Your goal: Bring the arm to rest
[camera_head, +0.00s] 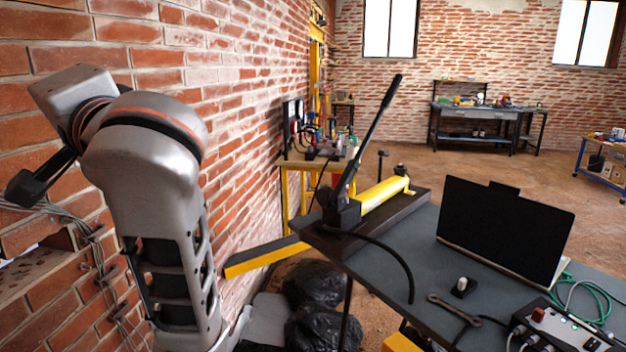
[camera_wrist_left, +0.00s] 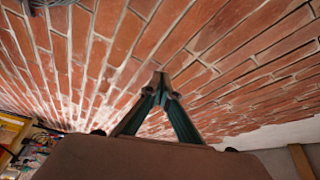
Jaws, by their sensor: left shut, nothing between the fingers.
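My left arm (camera_head: 150,160) rises along the brick wall at the left of the head view, bent at its grey joint with an orange ring. A dark part at its end, which looks like my left gripper (camera_head: 30,188), points down and left beside the wall. In the left wrist view the two fingers of my left gripper (camera_wrist_left: 160,84) meet at their tips, with nothing between them and the brick wall (camera_wrist_left: 110,50) behind. I cannot tell the exact gap to the wall. My right gripper is not in view.
A dark table (camera_head: 400,250) at the right carries a yellow hand pump (camera_head: 385,192) with a long upright lever, a laptop (camera_head: 505,230), a wrench (camera_head: 453,309) and a switch box (camera_head: 560,328). Black bags (camera_head: 315,285) lie below. Cables (camera_head: 95,240) hang on the wall near my arm.

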